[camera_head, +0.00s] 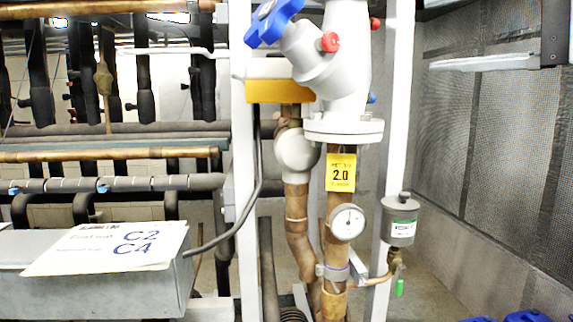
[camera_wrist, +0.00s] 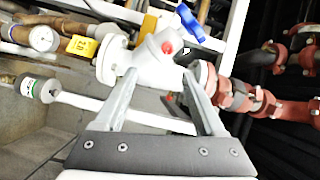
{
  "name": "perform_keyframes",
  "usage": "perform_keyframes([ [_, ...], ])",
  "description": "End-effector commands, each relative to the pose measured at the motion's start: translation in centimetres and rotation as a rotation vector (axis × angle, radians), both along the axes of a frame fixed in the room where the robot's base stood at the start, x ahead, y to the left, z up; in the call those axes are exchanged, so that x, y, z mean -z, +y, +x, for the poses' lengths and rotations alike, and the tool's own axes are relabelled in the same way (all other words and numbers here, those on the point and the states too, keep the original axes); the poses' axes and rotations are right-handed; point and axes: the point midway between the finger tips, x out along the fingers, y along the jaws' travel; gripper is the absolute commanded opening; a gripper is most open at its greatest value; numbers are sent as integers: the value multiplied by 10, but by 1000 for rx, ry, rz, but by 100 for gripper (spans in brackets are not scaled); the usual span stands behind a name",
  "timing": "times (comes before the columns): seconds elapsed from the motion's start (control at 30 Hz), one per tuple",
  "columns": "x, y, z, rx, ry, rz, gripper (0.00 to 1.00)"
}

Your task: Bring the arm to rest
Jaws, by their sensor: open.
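My gripper (camera_wrist: 158,85) shows in the wrist view, its two grey fingers spread apart with nothing between them. Beyond the fingertips is the white valve body (camera_wrist: 150,55) with a red cap and a blue handle (camera_wrist: 190,22). I cannot tell the exact gap between fingers and valve. In the head view my gripper is not seen. There the same kind of white valve (camera_head: 345,70) stands upright in the middle, with the blue handwheel (camera_head: 272,20) at its upper left.
A pressure gauge (camera_head: 347,222), yellow tag (camera_head: 340,172) and grey canister (camera_head: 400,222) sit by the copper pipe. White rack posts (camera_head: 245,160) stand close by. A grey box (camera_head: 120,285) with a paper sign is at lower left. Red pipes (camera_wrist: 250,100) run right in the wrist view.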

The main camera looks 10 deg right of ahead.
Motion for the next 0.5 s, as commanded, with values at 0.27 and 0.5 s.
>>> perform_keyframes([
  [0.27, 155, 66, 22, -58, 231, -446, 72],
  [0.5, 313, 94, -5, -199, 422, -974, 72],
])
